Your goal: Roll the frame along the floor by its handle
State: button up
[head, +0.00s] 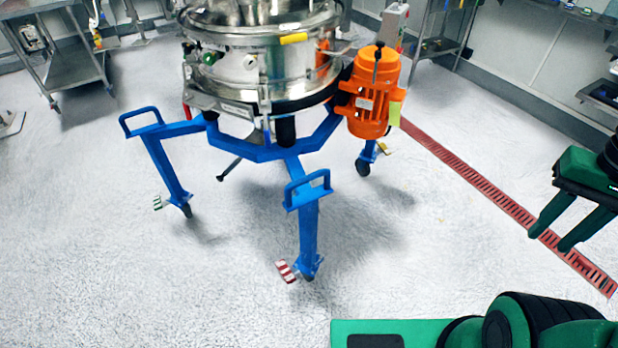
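The blue frame (262,153) stands on casters on the pale floor, left of centre, and carries the steel sifter drum (260,75). One blue handle (308,186) tops the near leg; a second blue handle (140,118) tops the left leg. An orange motor (370,95) hangs at the drum's right side. The near caster has a red-and-white pedal (286,271), and the left one a green-and-white pedal (158,202). My gripper (553,242) is at the right edge, its two green fingers apart with nothing between them. It is well right of both handles and touches neither.
A red drain grate (490,195) runs diagonally across the floor at right. Steel tables stand at the back left (70,65) and back right (445,40). A wall with a ledge (530,95) bounds the right. The floor in front and left is clear.

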aim_at(308, 261)
jog(key=z, duration=0.05)
jog(key=i, duration=1)
jog(key=u, duration=0.05)
